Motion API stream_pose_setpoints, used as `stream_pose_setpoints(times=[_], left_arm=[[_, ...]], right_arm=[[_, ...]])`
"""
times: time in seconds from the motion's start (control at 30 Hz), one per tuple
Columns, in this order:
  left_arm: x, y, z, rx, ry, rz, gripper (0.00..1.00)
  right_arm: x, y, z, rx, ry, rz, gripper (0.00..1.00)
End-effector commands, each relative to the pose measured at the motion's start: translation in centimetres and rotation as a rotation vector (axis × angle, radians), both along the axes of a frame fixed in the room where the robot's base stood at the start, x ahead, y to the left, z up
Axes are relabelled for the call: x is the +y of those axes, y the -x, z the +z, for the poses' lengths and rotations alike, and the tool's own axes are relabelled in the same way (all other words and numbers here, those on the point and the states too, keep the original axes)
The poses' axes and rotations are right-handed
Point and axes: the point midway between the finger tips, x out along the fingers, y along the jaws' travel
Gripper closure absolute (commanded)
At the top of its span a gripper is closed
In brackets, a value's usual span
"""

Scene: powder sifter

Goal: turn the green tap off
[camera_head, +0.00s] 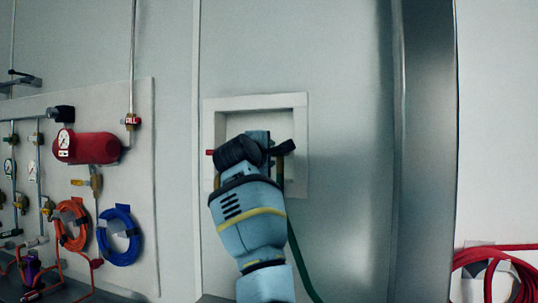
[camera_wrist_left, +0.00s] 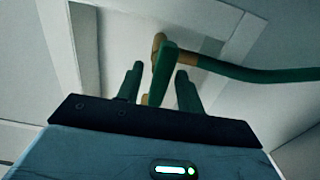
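The green tap shows in the left wrist view as a green lever (camera_wrist_left: 163,72) on a brass body (camera_wrist_left: 157,45), with a green hose (camera_wrist_left: 265,73) running off to the right. My left gripper (camera_wrist_left: 159,70) is open, its two dark fingers on either side of the lever, with gaps visible on both sides. In the head view, my left gripper (camera_head: 270,147) reaches into a white-framed wall recess (camera_head: 299,118) and hides most of the green tap. A brass piece (camera_head: 280,172) and the green hose (camera_head: 297,255) show below it. My right gripper is not in view.
A red handle end (camera_head: 210,152) shows at the recess's left side, close to my left wrist. On the left wall panel are a red tank (camera_head: 95,148), an orange hose coil (camera_head: 70,224) and a blue hose coil (camera_head: 119,235). A red hose (camera_head: 500,265) hangs at the lower right.

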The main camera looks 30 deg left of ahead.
Motion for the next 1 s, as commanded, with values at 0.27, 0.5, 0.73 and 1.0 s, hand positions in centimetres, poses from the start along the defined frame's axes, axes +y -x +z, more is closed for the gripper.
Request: stream_pose_setpoints(times=[0.27, 0.5, 0.73, 1.0], left_arm=[[-0.1, 0.5, 0.0, -0.001, 0.0, 0.001, 0.63], [-0.8, 3.1, 0.1, -0.003, -0.001, 0.0, 0.63], [-1.4, 6.0, 0.1, -0.002, 0.001, 0.0, 0.63], [-1.8, 7.5, 0.0, 0.0, -0.001, 0.0, 0.63]], right_arm=[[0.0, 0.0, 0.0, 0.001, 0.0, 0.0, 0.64], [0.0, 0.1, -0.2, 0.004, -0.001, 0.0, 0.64], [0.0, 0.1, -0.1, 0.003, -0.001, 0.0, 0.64], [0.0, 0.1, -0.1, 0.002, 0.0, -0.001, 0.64]])
